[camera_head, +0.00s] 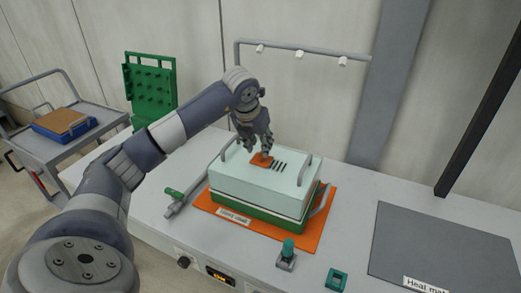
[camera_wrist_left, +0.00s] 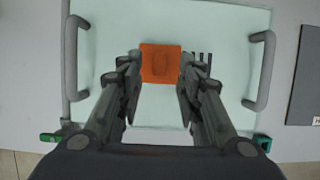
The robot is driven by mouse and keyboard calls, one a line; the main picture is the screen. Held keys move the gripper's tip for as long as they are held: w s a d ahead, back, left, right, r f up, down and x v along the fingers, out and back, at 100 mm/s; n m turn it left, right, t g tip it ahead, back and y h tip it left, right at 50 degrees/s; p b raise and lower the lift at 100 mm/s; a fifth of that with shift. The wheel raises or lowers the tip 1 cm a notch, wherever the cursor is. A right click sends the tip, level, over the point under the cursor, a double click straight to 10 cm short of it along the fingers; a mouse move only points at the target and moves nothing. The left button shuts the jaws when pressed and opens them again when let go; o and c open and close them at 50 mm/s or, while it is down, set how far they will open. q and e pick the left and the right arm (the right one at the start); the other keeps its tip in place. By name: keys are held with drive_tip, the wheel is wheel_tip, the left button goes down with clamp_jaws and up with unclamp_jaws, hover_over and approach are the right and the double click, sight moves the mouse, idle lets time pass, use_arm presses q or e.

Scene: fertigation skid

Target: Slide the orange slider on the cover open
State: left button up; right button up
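The orange slider (camera_head: 262,160) is a small square plate on the pale green cover (camera_head: 232,185) of a box. Several dark slots (camera_head: 280,166) show to its right. The cover has a grey handle at each end. My left gripper (camera_head: 256,147) points down over the slider. In the left wrist view its fingers (camera_wrist_left: 159,72) are apart, one toward each side of the slider (camera_wrist_left: 160,64), with nothing held between them. I cannot tell whether a fingertip touches the slider or the cover. My right gripper is in neither view.
The box stands on an orange mat (camera_head: 322,222) on a grey bench. A green-topped knob (camera_head: 288,248) and a green square part (camera_head: 336,280) are in front. A dark grey heat mat (camera_head: 440,245) lies right. A grey pipe with white nozzles (camera_head: 300,50) spans behind.

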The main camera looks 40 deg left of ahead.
use_arm(q)
drive_tip(key=v, duration=0.8)
drive_tip(key=shift+s+r, duration=0.2)
